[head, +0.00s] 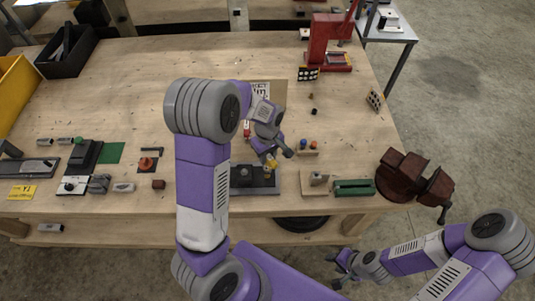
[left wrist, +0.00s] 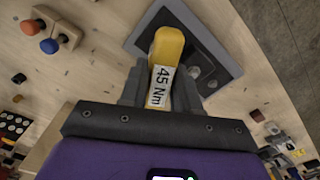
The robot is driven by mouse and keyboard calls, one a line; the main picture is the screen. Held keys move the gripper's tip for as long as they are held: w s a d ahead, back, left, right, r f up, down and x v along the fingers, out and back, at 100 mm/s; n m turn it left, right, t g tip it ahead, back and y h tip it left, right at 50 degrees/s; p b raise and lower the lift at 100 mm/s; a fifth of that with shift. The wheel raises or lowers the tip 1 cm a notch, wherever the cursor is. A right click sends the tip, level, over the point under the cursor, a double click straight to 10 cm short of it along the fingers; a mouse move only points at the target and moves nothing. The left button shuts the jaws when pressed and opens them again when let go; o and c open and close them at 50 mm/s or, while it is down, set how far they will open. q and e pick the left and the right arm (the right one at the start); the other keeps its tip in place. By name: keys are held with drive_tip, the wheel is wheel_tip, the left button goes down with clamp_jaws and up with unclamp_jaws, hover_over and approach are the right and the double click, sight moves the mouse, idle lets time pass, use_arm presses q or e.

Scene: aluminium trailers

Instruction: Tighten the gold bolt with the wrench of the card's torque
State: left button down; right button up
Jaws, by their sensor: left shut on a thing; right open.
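My left gripper (head: 273,156) is shut on a yellow-handled wrench (left wrist: 168,48), whose label reads 45 Nm in the left wrist view. A little of its yellow shows in the head view (head: 271,164). The wrench is over a dark plate (head: 264,188) near the bench's front edge; the plate also shows in the left wrist view (left wrist: 208,42). I cannot tell whether wrench and plate touch. I cannot make out the gold bolt. My right gripper (head: 342,270) is open and empty, beyond the bench's front edge.
A wooden holder (head: 307,153) with a blue and an orange handle stands right of my left gripper. A wooden block (head: 315,189), a green item (head: 354,187) and a brown vise (head: 412,177) line the front right. A red press (head: 329,42) stands behind.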

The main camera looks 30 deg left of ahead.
use_arm(q)
drive_tip(key=shift+f+b, duration=1.3)
drive_tip(key=shift+f, duration=0.55)
drive_tip(key=shift+r, duration=0.15)
drive_tip(key=m, duration=1.7)
drive_tip(key=shift+a+m, duration=0.1)
drive_tip(key=shift+m, duration=0.2)
drive_tip(key=m+p, duration=0.1)
drive_tip(key=m, duration=0.3)
